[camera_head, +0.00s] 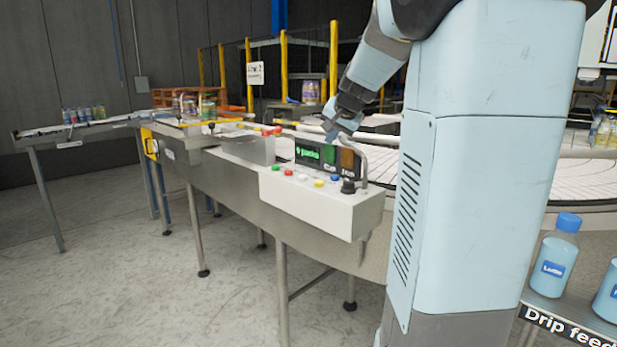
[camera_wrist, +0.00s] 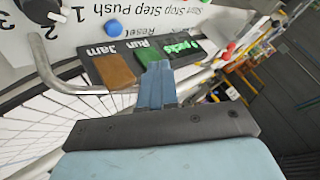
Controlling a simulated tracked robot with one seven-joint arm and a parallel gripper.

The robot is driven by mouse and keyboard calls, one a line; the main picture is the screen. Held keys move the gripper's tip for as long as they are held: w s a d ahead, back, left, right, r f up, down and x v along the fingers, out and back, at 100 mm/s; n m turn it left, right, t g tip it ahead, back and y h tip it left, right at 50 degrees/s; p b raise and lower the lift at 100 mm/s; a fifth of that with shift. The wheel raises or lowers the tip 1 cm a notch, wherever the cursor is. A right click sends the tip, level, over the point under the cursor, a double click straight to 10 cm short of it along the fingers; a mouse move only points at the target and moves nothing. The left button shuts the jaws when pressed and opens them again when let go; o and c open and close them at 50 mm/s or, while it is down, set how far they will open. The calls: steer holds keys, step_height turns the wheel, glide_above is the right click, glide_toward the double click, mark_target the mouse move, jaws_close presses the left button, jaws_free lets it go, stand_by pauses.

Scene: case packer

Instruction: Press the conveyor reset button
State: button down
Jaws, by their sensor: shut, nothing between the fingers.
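The control box (camera_head: 310,207) has a row of coloured buttons on its sloped top. A blue button (camera_head: 335,178) sits near the row's right end, between the yellow button and a black knob. In the wrist view the blue button (camera_wrist: 138,29) lies close to the printed word "Reset". My gripper (camera_head: 332,134) is shut and empty, pointing down above the display panel (camera_head: 315,155) behind the buttons. In the wrist view the shut fingers (camera_wrist: 158,68) overlap the display's green section, apart from the blue button.
A bent grey rail (camera_head: 362,160) curves beside the box's right end; it also shows in the wrist view (camera_wrist: 50,70). A black knob (camera_head: 348,186) stands right of the blue button. Blue-capped bottles (camera_head: 555,262) stand at the lower right. The floor left of the conveyor is clear.

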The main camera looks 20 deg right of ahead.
mark_target(337, 176)
steer(key=w+d, duration=0.1)
steer(key=w+d+m, duration=0.1)
steer(key=d, duration=0.1)
steer(key=shift+d, duration=0.15)
steer(key=shift+f, duration=0.15)
steer(key=shift+f, duration=4.3)
steer(key=shift+f, duration=0.1)
steer(key=shift+f, duration=0.25)
steer(key=shift+f, duration=0.5)
steer(key=shift+r, duration=0.95)
